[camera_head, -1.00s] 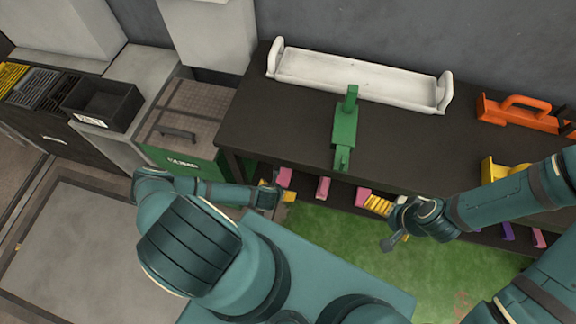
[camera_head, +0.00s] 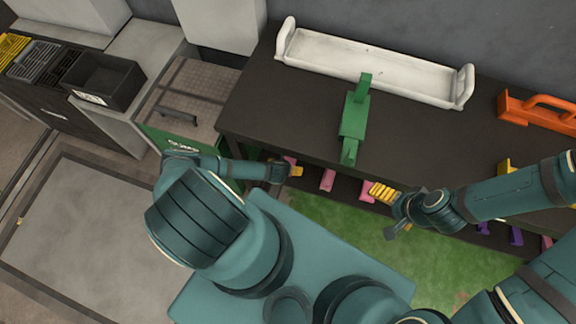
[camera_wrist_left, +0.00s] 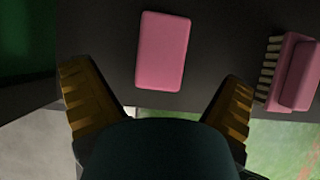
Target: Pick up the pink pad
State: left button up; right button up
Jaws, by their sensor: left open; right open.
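The pink pad (camera_wrist_left: 163,50) is a flat rounded rectangle on a dark surface, ahead of my left gripper (camera_wrist_left: 157,80) in the left wrist view. That gripper's yellow fingers are spread open and empty, with the pad between their lines and beyond them. In the head view my left gripper (camera_head: 293,171) is at the left end of the shelf under the dark table, and the pad is mostly hidden there. My right gripper (camera_head: 386,212) is open by the shelf front, with one yellow finger clearly visible.
A pink brush (camera_wrist_left: 292,75) lies right of the pad. The dark table (camera_head: 290,115) overhangs the shelf and carries a white tray (camera_head: 370,72), a green block-like tool (camera_head: 354,125) and an orange tool (camera_head: 540,112). Green floor (camera_head: 330,225) lies in front.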

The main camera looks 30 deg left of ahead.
pick_arm(q)
jog(key=b+x, duration=0.2)
jog(key=x, duration=0.3)
jog(key=shift+w+d, duration=0.1)
jog(key=shift+w, duration=0.05)
jog(key=c, duration=1.2)
